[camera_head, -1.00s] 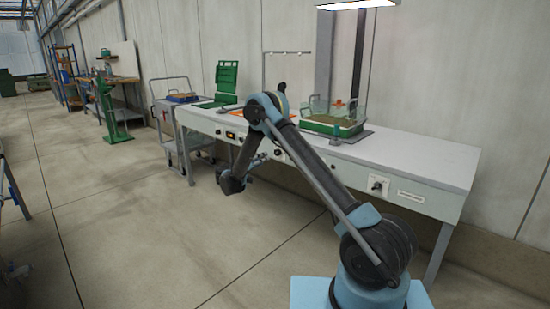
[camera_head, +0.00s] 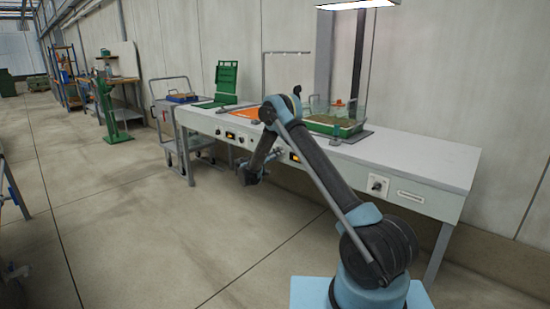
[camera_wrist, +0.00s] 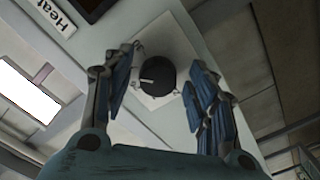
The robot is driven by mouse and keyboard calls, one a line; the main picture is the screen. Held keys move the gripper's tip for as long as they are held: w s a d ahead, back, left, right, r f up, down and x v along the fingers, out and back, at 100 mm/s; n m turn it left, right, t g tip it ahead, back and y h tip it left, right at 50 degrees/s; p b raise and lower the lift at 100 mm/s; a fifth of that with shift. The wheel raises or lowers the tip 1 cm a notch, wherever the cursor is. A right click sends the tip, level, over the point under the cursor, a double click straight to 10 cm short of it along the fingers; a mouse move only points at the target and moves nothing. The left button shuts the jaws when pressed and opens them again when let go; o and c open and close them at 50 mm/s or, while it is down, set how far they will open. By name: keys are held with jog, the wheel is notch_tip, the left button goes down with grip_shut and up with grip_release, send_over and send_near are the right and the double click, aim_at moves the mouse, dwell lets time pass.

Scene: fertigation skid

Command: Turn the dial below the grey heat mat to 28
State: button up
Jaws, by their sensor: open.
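A round black dial (camera_wrist: 157,75) with a white pointer line sits on a pale square plate (camera_wrist: 143,50) on the bench's front panel. In the wrist view the pointer points to the picture's left. My gripper (camera_wrist: 165,85) is open, its fingers on either side of the dial with visible gaps. The scale numbers are not readable. In the head view my gripper (camera_head: 279,151) is at the bench front, just left of a lit display (camera_head: 295,157). A dark grey mat (camera_head: 357,137) shows under a green tray (camera_head: 325,127) on the bench top.
A label reading "Heat" (camera_wrist: 52,17) and a dark display (camera_wrist: 92,8) are by the dial. Another display (camera_head: 230,135) and a switch plate (camera_head: 377,186) are on the same bench front. An orange mat (camera_head: 245,113) lies on the bench (camera_head: 430,160). Floor in front is clear.

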jog(key=c, duration=1)
jog(key=shift+c, duration=0.2)
jog(key=shift+n, duration=0.4)
jog(key=o, duration=1)
jog(key=shift+o, duration=0.2)
jog(key=shift+a, duration=0.1)
jog(key=v, duration=1.1)
jog(key=shift+s+a, duration=0.25)
jog(key=shift+s, duration=0.05)
